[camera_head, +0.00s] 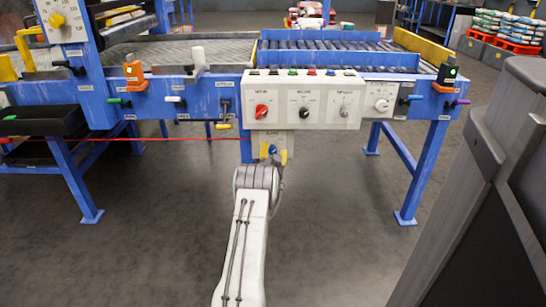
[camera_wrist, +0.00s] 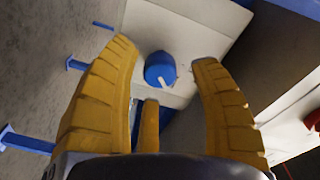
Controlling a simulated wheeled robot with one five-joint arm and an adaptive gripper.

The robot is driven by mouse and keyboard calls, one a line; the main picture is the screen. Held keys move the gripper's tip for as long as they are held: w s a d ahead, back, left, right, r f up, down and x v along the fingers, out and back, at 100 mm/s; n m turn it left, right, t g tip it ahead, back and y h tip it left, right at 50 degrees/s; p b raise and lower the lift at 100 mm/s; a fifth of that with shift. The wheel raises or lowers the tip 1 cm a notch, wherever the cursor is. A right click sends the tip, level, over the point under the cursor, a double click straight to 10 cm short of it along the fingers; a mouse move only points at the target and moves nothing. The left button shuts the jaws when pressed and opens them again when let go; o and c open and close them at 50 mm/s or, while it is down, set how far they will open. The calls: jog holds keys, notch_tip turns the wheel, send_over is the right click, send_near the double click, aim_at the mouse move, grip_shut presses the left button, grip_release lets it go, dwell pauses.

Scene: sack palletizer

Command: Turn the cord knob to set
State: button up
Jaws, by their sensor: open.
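A round blue knob (camera_wrist: 160,68) with a white pointer is on a pale panel (camera_wrist: 190,28) in the wrist view. The pointer slants toward the lower right of the picture. My gripper (camera_wrist: 164,56) is open, with its yellow fingers apart on either side of the knob and a third finger below it. None of the fingers visibly touches the knob. In the head view, my gripper (camera_head: 273,155) is at the small pale box (camera_head: 276,137) under the main control panel, and the arm hides part of that box. The knob's label cannot be read.
The white control panel (camera_head: 303,98) above carries a red knob (camera_head: 262,111), a black knob (camera_head: 304,112) and several buttons. A red cord (camera_head: 110,138) runs across to the left. A yellow-handled crank (camera_head: 223,126) hangs close left. Blue frame legs (camera_head: 412,180) stand at right.

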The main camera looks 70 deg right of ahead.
jog(key=shift+b+x, duration=0.4)
jog(key=shift+x, duration=1)
jog(key=shift+o, duration=0.3)
